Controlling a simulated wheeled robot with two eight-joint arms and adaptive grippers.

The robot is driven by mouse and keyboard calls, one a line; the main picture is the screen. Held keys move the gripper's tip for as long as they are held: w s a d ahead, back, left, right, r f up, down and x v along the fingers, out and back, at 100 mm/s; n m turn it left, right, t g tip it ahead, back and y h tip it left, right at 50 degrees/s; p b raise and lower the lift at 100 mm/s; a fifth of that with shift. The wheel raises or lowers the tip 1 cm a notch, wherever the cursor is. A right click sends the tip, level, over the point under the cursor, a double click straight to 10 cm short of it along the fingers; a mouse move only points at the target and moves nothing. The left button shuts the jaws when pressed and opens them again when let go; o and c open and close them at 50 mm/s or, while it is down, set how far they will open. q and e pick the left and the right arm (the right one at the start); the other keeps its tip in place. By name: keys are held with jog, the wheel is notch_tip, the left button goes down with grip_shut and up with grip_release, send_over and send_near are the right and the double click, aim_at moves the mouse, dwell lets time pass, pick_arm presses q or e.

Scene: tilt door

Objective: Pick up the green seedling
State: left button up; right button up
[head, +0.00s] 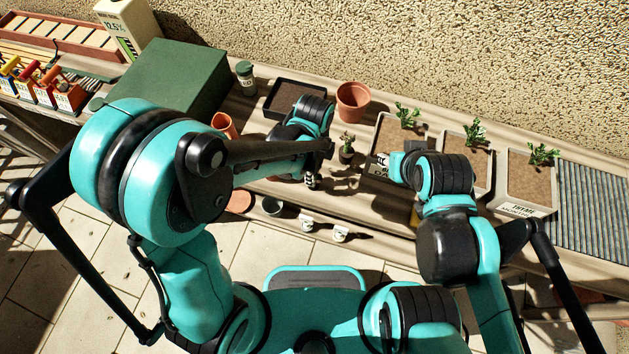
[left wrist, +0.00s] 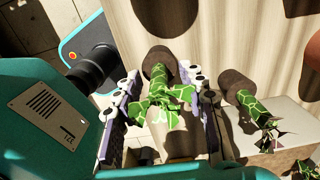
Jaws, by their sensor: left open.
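A green seedling (left wrist: 160,85) with patterned leaves and a dark soil plug shows in the left wrist view. It lies between the two spread fingers of my left gripper (left wrist: 160,112), with a gap to the left finger; contact on the right side is unclear.
Planters with soil and plants (head: 462,168) line the bench's right side. A terracotta pot (head: 353,102) and a dark tray (head: 286,97) stand behind the left gripper. A large green box (head: 172,80) is at left. Small pots (head: 341,234) sit near the front edge.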

pick_arm(q)
jog(key=shift+f, duration=0.25)
grip_shut()
jog(key=shift+r, duration=0.15)
